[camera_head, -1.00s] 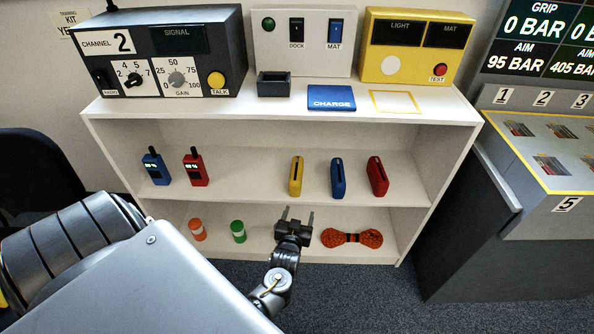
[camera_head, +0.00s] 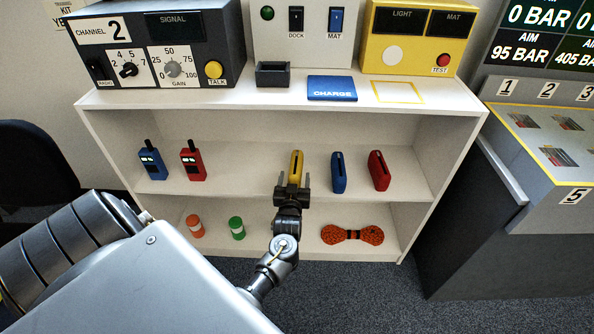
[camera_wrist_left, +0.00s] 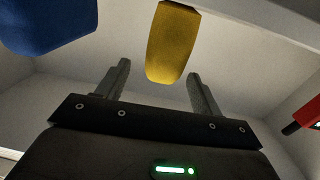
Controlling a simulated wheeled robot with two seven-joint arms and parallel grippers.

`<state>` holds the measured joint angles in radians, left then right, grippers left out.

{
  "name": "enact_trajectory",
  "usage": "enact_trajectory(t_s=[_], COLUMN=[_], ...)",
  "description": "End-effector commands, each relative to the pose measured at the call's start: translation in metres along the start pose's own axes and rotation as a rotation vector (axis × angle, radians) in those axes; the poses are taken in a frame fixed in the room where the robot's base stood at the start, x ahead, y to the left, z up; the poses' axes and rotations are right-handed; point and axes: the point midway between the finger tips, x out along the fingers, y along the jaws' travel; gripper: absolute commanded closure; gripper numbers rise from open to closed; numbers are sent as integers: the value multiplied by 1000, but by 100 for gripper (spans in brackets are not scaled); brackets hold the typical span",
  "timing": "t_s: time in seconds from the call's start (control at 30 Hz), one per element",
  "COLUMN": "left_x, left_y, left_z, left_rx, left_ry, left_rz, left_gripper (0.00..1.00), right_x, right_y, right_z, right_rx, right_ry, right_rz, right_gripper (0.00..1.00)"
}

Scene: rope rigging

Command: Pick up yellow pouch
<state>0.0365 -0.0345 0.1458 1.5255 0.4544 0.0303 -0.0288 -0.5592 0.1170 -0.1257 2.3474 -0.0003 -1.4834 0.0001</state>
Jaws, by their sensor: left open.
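The yellow pouch (camera_head: 296,164) stands upright on the middle shelf, left of a blue pouch and a red pouch. My left gripper (camera_head: 292,184) is open in front of the pouch's lower part in the head view and hides its bottom. In the left wrist view the yellow pouch (camera_wrist_left: 172,45) shows beyond the gap between the two open fingers of the left gripper (camera_wrist_left: 160,85). The fingers stand to either side of it, and I see no contact. My right gripper is not in view.
The blue pouch (camera_head: 338,172) and red pouch (camera_head: 378,170) stand to the right. Blue and red radios (camera_head: 193,161) stand to the left. An orange rope bundle (camera_head: 352,235) lies on the lower shelf. The upper board (camera_head: 250,101) overhangs the pouches.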

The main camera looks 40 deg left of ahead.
Motion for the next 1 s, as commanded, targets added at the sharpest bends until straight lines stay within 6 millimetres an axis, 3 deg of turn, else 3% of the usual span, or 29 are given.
enact_trajectory(t_s=[0.2, 0.4, 0.7, 1.0], left_x=[25, 48, 51, 51], left_y=[-1, 0, -1, 0], left_z=[0, 0, -1, -1], left_rx=[1, 0, 0, 0], left_ry=[2, 0, 0, 0], left_rz=[0, 1, 1, 1], left_gripper=[34, 34, 35, 74], right_x=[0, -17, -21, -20], right_y=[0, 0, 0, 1], right_z=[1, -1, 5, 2], right_rx=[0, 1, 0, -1], right_ry=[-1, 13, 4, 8], right_rz=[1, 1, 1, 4], right_gripper=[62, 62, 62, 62])
